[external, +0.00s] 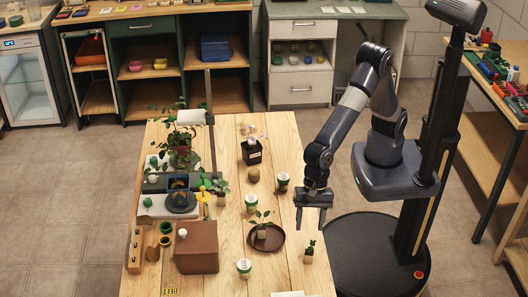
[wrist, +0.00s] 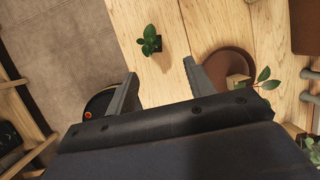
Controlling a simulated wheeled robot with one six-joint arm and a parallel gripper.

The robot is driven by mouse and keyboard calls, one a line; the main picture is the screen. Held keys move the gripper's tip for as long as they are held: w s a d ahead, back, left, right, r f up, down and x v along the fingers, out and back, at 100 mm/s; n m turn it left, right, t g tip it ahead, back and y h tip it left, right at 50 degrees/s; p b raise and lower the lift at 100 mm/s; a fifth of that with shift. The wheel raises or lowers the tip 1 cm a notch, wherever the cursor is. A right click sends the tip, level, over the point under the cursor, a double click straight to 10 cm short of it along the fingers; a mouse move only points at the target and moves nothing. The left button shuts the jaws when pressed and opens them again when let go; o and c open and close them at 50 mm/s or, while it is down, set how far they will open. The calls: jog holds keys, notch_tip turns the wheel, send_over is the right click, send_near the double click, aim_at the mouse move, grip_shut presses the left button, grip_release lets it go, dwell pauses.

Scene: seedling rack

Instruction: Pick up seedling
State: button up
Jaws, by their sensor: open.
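One seedling (external: 262,224) with thin stems stands in a small wooden block on a round brown saucer (external: 277,243). A smaller, darker green seedling (external: 309,250) in a similar block stands on the bare table near its right edge. My gripper (external: 310,228) is open and empty, pointing down above the table's right edge. In the wrist view the small seedling (wrist: 149,40) is ahead of the open fingers, roughly in line with the gap between them. The saucer (wrist: 228,62) and its seedling (wrist: 264,79) are right of the fingers, partly hidden by my gripper.
White-and-green cups (external: 283,181) (external: 244,267) stand on the wooden table (external: 220,130). Bare wood surrounds the small seedling. Side benches line the walls.

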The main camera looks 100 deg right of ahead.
aim_at(309, 251)
jog(key=shift+w+a+f+m+p, duration=0.1)
jog(key=shift+a+f+m+p, duration=0.35)
jog(key=shift+f, duration=1.2)
jog(key=shift+a+f+m+p, duration=0.1)
jog(key=shift+a+f+m, duration=0.4)
jog(key=shift+a+f, duration=0.85)
jog(key=shift+w+a+f+m+p, duration=0.15)
jog(key=shift+a+f+m, duration=0.25)
jog(key=shift+f, duration=1.6)
jog(key=shift+s, duration=0.1)
jog(key=c, duration=1.1)
